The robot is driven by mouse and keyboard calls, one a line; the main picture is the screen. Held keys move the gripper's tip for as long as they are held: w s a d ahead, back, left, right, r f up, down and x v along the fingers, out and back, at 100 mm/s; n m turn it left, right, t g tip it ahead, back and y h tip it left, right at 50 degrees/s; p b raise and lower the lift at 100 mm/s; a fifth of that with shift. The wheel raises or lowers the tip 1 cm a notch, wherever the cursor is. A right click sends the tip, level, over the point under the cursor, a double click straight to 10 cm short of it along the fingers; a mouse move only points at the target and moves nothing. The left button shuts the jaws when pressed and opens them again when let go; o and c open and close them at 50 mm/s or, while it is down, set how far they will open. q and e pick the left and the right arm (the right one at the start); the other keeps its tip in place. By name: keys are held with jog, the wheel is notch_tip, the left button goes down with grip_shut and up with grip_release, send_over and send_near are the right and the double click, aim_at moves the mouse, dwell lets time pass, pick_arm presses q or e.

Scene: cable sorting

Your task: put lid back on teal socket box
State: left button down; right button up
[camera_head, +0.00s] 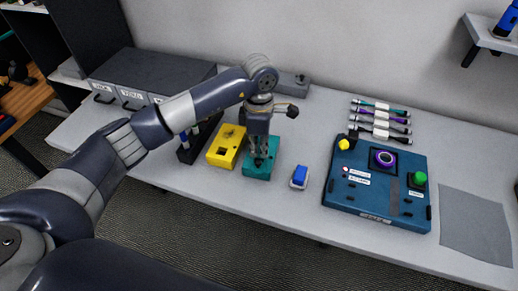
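The teal socket box (257,172) sits on the grey table, left of the picture's middle. My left gripper (259,161) points straight down over it, with its fingertips at or just above the box's top. The gripper covers much of the top. I cannot tell whether the lid is on the box or in the fingers, and no separate teal lid shows elsewhere. The finger gap is too small to read. My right gripper is not in view.
A yellow box (225,158) stands close left of the teal box, beside a black holder (186,155). A small blue-and-white item (299,177) lies to the right. A blue panel (350,192), several cables (379,121) and a grey mat (475,225) lie further right.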

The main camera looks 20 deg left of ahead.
pick_arm(q)
jog(key=shift+w+a+r+b, duration=0.15)
jog(key=shift+w+b, duration=0.1)
jog(key=shift+w, duration=0.2)
jog(key=shift+w+a+r+b, duration=0.1)
jog(key=shift+w+b, duration=0.1)
jog(key=shift+w, duration=0.25)
jog(key=shift+w, duration=0.1)
dwell(0.5)
jog(key=shift+w+a+r+b, duration=0.1)
jog(key=shift+w+a+b, duration=0.05)
jog(key=shift+w+b, duration=0.3)
jog(key=shift+w+a+r+b, duration=0.1)
jog(key=shift+w+a+b, duration=0.1)
jog(key=shift+w, duration=0.35)
dwell(0.3)
jog(key=shift+w+a+r+b, duration=0.1)
jog(key=shift+w+a+b, duration=0.1)
jog(key=shift+w+b, duration=0.65)
dwell(0.7)
jog(key=shift+w, duration=0.15)
jog(key=c, duration=1.9)
grip_release()
jog(key=o, duration=0.5)
